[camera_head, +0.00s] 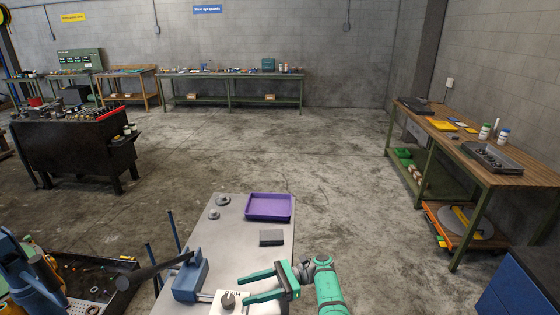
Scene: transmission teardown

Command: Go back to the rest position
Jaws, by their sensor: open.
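My green gripper (241,289) is at the bottom centre, over the near part of a grey metal table (232,245). Its two fingers point left and stand apart, with nothing held between them. A blue vise-like tool (190,278) with a dark handle stands to the left of the fingers.
The table also bears a purple tray (269,207), a dark grey block (271,237) and two round metal parts (222,201) (214,214). A wooden workbench (482,155) stands right, a black workbench (75,145) left. The concrete floor (335,170) between them is clear.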

